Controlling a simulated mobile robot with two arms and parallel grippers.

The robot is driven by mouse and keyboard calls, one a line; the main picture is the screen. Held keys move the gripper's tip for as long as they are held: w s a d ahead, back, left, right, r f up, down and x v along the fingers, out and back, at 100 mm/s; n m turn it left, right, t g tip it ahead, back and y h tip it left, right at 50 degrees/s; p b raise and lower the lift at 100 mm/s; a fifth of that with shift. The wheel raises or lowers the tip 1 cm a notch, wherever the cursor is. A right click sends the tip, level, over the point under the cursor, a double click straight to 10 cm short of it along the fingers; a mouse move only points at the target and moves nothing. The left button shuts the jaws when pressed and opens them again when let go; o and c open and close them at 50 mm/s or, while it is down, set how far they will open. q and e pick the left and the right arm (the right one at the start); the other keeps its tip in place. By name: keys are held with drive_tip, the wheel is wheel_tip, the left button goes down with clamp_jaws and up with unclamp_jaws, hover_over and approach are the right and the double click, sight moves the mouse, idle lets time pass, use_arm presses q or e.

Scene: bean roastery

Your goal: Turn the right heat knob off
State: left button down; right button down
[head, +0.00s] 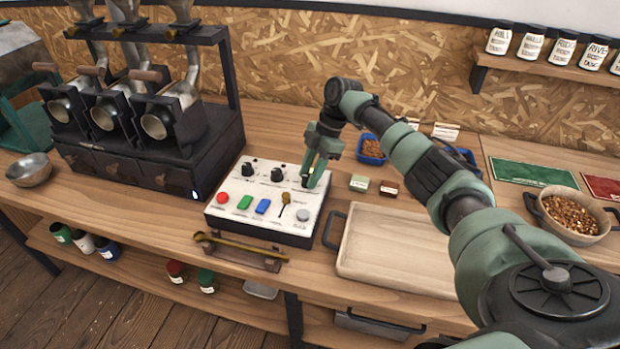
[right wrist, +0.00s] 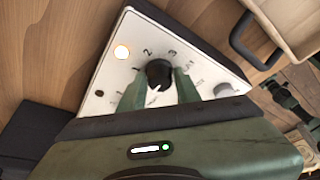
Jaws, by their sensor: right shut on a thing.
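The white control panel (head: 235,202) stands on the bench, with a row of black knobs along its back. My right gripper (head: 309,184) reaches down over the rightmost knob and mostly hides it in the head view. In the right wrist view this right heat knob (right wrist: 159,72) is black and round, with a printed scale of numbers around it. The green fingers of my right gripper (right wrist: 160,92) lie on its two sides, shut on it. Its pointer setting cannot be read clearly. My left gripper is not in view.
The panel also carries a red button (head: 221,197), green and blue switches, a lever (head: 285,199) and a grey button (head: 303,215). A wooden tray (head: 385,272) with dark handles lies to the right. Roasting drums (head: 165,120) stand at left.

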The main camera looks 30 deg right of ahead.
drive_tip(key=shift+n, duration=0.3)
drive_tip(key=c, duration=1)
unclamp_jaws()
drive_tip(key=b+v, duration=0.1)
drive_tip(key=v, duration=0.6)
drive_tip(key=shift+d+r, duration=0.15)
drive_tip(key=shift+r, duration=0.2)
